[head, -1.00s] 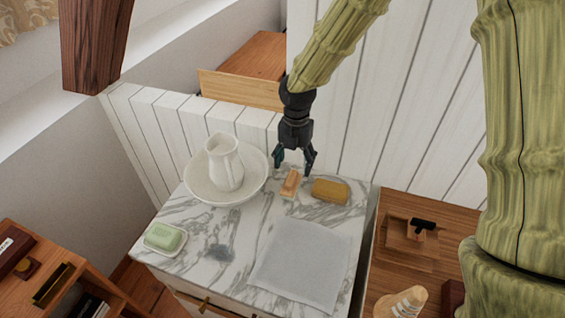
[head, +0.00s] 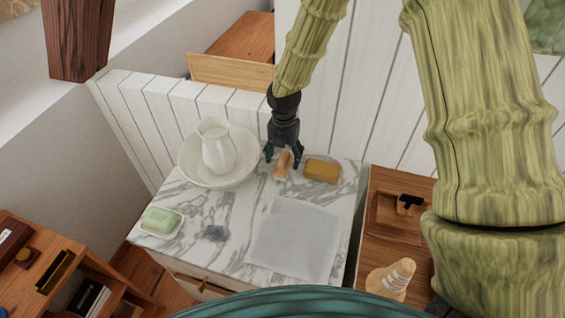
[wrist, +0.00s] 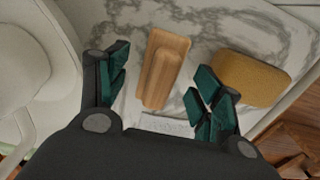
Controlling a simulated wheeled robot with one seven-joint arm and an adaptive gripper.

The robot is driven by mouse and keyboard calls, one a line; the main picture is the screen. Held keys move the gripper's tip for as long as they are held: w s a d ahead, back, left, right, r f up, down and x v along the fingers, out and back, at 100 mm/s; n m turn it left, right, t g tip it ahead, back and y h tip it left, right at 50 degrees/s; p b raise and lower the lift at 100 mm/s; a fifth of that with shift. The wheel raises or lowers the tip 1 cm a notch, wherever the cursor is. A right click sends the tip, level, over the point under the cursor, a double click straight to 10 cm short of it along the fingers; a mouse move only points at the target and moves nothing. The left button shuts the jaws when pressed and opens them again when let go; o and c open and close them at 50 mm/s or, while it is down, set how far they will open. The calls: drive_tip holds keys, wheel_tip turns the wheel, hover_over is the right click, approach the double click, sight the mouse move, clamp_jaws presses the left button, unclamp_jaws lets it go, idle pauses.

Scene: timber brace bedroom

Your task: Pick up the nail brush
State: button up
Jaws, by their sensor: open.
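The nail brush (head: 283,165) is a small wooden block with a raised wooden grip, lying on the marble top of the washstand. In the wrist view the nail brush (wrist: 164,70) lies lengthwise between and just beyond my open fingers. My gripper (head: 284,158) is open, pointing down over the brush in the head view. In the wrist view its teal-padded fingers (wrist: 163,95) stand on either side of the brush, with gaps on both sides. I cannot tell how high the fingertips are above the marble.
A yellow-brown sponge (head: 322,170) sits close to the right of the brush. A white pitcher (head: 217,148) in a basin (head: 190,172) stands to the left. A grey cloth (head: 295,238), a green soap on a dish (head: 160,221) and a grey item (head: 214,233) lie nearer on the marble.

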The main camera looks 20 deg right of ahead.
sight(283, 156)
drive_tip(key=shift+s+a+f, duration=0.1)
drive_tip(key=shift+s+f, duration=0.45)
drive_tip(key=shift+w+f+p, duration=0.15)
drive_tip(key=shift+w+f, duration=0.1)
drive_tip(key=shift+f, duration=0.25)
drive_tip(key=shift+w+f+p, duration=0.15)
drive_tip(key=shift+w+f, duration=0.1)
drive_tip(key=shift+f, duration=0.25)
drive_tip(key=shift+s+r, duration=0.25)
drive_tip(key=shift+w+f, duration=0.1)
drive_tip(key=shift+f, duration=0.05)
drive_tip(key=c, duration=1.3)
drive_tip(key=shift+o, duration=0.2)
drive_tip(key=shift+r+b, duration=0.65)
drive_tip(key=shift+r, duration=1.2)
drive_tip(key=s+a+b, duration=0.1)
drive_tip(key=s, duration=0.4)
drive_tip(key=s+a+r+b, duration=0.1)
drive_tip(key=s, duration=0.4)
drive_tip(key=s+a+b, duration=0.1)
drive_tip(key=s, duration=0.4)
drive_tip(key=shift+s+r+b, duration=0.25)
drive_tip(key=shift+s+b, duration=0.05)
drive_tip(key=shift+s, duration=0.1)
